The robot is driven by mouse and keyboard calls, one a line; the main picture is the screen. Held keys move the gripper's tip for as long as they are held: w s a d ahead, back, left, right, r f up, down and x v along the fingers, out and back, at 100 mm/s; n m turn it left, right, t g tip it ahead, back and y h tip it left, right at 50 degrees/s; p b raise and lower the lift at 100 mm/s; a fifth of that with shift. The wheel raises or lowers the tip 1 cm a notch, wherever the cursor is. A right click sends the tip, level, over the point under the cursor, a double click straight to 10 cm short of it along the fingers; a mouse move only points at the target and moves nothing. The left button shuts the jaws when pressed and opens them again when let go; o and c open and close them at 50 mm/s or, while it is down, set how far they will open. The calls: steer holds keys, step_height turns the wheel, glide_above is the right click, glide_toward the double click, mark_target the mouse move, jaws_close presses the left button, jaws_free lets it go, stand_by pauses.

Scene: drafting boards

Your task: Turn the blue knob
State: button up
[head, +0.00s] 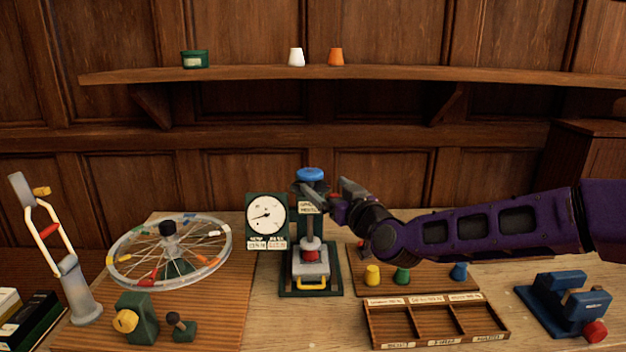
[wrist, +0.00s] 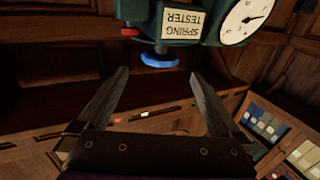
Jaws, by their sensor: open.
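The blue knob (head: 311,174) sits on top of the spring tester (head: 310,268), a green stand with a round white dial (head: 266,215). In the wrist view the blue knob (wrist: 160,61) shows at the top middle, in the gap between the tips of my fingers, under the tester's label. My gripper (head: 320,189) is just below and beside the knob in the head view, reaching in from the right. Its two fingers (wrist: 161,73) are spread and empty in the wrist view. I cannot tell whether a finger touches the knob.
A spoked wheel (head: 170,252) lies left of the tester. A three-part wooden tray (head: 437,322) and yellow, green and blue pieces are at the right front. A blue vise (head: 570,304) is far right. A shelf (head: 400,78) runs across the wall behind.

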mark_target(315, 179)
steer(key=x, duration=0.7)
steer(key=shift+w, duration=0.2)
steer(key=c, duration=1.2)
steer(key=shift+c, duration=0.2)
steer(key=shift+a+f+m+t+h+b, duration=0.15)
steer(key=shift+m+t+h+b, duration=0.15)
steer(key=shift+h+b, duration=0.4)
